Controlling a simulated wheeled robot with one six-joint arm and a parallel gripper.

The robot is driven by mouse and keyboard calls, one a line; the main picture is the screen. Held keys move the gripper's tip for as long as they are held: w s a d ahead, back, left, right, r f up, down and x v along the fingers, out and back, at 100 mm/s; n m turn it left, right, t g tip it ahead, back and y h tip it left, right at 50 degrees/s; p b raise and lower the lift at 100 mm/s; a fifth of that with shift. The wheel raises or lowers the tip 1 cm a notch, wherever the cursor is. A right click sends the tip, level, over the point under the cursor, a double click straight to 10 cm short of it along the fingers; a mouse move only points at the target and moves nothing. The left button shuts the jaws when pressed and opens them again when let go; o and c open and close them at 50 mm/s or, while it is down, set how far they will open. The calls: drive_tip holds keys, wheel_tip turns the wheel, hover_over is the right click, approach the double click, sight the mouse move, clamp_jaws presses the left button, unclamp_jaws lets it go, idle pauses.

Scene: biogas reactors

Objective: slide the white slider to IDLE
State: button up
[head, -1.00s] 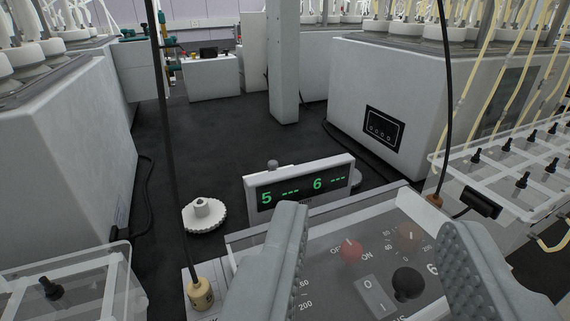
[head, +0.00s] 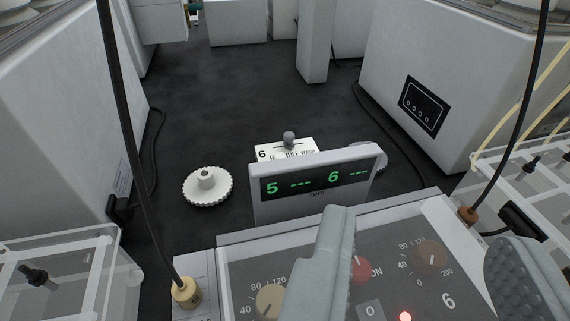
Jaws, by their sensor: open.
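A small white plate (head: 270,152) stands behind the digital display. A grey round-topped knob (head: 289,138) stands up from a slot at the plate's back edge, near the middle. I cannot tell exactly which label it lines up with. The plate's lower part is hidden by the display. My gripper (head: 425,230) is open and empty, its fingers wide apart over the control panel, nearer to me than the plate.
The display (head: 318,183) reads "5 --- 6 ---" and stands between my gripper and the plate. The control panel (head: 330,250) has dials and a glowing red lamp (head: 405,317). A white knurled disc (head: 207,186) lies left. Black cables rise on both sides. Dark floor lies beyond.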

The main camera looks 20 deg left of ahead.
drive_tip(key=w+a+n+g+y, duration=0.1)
drive_tip(key=w+n+g, duration=0.15)
drive_tip(key=w, duration=0.35)
drive_tip(key=w+a+n+g, duration=0.2)
drive_tip(key=w+g, duration=0.1)
drive_tip(key=w, duration=0.2)
drive_tip(key=n+g+y, duration=0.3)
drive_tip(key=n+g, duration=0.2)
drive_tip(key=g, duration=0.2)
approach(281, 155)
drive_tip(key=x, duration=0.8)
drive_tip(key=shift+a, duration=0.1)
drive_tip(key=shift+h, duration=0.3)
clamp_jaws()
